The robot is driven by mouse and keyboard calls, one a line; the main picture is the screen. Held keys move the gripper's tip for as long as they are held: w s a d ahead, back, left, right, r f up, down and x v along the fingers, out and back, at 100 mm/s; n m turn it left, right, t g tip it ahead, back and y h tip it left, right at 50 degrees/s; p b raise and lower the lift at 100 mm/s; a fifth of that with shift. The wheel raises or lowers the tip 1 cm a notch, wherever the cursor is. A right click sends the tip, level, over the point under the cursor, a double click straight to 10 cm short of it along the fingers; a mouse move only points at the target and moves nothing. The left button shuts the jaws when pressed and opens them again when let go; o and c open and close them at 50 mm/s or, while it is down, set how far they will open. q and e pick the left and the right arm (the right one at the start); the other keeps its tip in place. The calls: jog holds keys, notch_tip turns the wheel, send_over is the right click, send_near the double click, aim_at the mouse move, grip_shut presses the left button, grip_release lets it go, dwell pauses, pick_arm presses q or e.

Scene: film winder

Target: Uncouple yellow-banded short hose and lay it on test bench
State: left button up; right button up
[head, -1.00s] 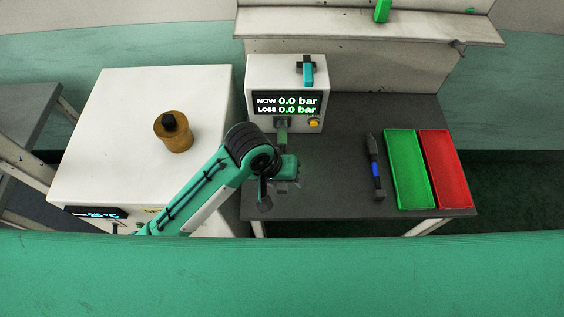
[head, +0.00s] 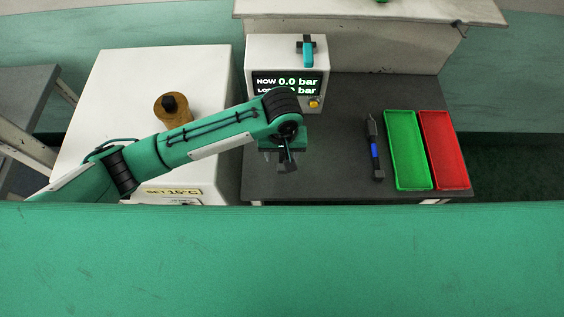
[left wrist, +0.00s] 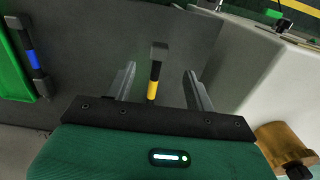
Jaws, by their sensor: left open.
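The yellow-banded short hose (left wrist: 154,76) shows in the left wrist view, a dark piece with a yellow band and a grey end. It is between the fingers of my left gripper (left wrist: 158,88), with gaps on both sides. My gripper body hides its lower end, so I cannot tell whether that end is coupled. In the head view my left gripper (head: 283,162) is open above the dark test bench (head: 335,180), in front of the tester (head: 260,58). The hose is not discernible there. The tester reads NOW 0.0 bar. My right gripper is out of view.
A blue-banded black hose (head: 374,148) lies on the bench, left of a green tray (head: 407,150) and a red tray (head: 444,150). A white cabinet (head: 115,85) with a brown pot (head: 171,110) stands at left. Bare bench lies between my gripper and the blue-banded hose.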

aim_at(282, 170)
pick_arm(q)
notch_tip(282, 170, down, 9)
jog(key=shift+f+p, duration=0.2)
jog(key=shift+p, duration=0.7)
jog(key=c, duration=1.2)
